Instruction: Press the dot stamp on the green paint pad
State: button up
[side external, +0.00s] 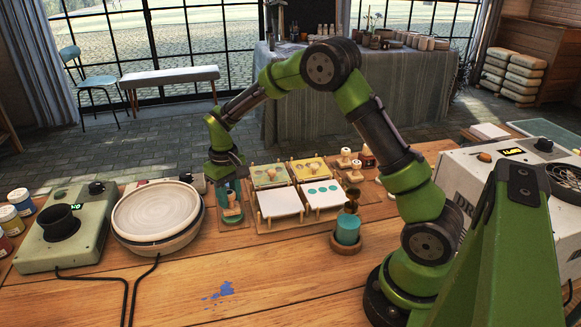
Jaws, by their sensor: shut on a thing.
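My gripper (229,182) points down at the left end of the stamp board, left of the picture's middle. It is shut on a small wooden-handled stamp (231,207), which I take to be the dot stamp. The stamp stands over a small dark teal-green pad (222,219), probably the green paint pad. I cannot tell whether the stamp's face touches the pad. The gripper hides the stamp's top.
A white plate (157,210) sits on a round wheel just left of the pad. White cards (281,203) and yellowish trays with stamps lie to the right. A teal pot (347,230) stands in front of them. Blue paint (222,290) marks the front table, otherwise fairly clear.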

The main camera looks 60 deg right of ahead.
aim_at(229, 192)
jog(key=shift+f, duration=0.6)
dwell(1.1)
jog(key=shift+r, duration=0.1)
jog(key=shift+r, duration=3.5)
